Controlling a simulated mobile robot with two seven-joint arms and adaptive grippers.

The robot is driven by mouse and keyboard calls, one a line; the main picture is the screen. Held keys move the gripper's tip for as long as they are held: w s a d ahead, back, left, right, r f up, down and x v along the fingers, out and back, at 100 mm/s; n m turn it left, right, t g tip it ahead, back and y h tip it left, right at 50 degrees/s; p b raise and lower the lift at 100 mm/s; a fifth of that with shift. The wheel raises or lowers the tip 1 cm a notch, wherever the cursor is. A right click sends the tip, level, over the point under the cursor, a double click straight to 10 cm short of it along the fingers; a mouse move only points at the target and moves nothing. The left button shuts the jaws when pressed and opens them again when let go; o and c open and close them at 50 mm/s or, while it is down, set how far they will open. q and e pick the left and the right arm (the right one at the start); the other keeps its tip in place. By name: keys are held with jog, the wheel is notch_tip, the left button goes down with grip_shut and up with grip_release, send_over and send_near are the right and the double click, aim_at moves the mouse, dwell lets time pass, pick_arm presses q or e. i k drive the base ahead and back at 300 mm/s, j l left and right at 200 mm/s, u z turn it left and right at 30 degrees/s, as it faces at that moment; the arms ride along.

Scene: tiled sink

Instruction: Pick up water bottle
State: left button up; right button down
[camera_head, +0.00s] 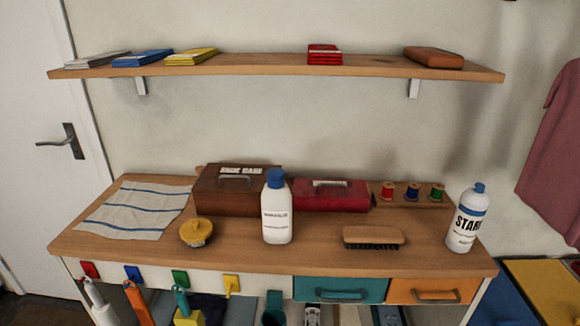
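A white bottle with a blue cap (277,212) stands upright near the front middle of the wooden worktop (330,262). Its label has dark print too small to read. I cannot tell from the labels which one is the water bottle. Neither of my grippers is in view.
Behind the middle bottle are a brown shoe care box (222,190) and a red box (330,194). A yellow round tin (196,232), a brush (373,237), a striped cloth (135,212) and thread spools (413,193) share the worktop. A shelf (270,66) hangs above.

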aim_at(277, 198)
jog(key=i+j, duration=0.1)
jog(key=j, duration=0.15)
jog(key=i+j, duration=0.1)
jog(key=j, duration=0.2)
jog(key=i+j+z, duration=0.15)
jog(key=j+z, duration=0.25)
jog(key=j, duration=0.2)
jog(key=j+z, duration=0.4)
jog(key=j, duration=0.25)
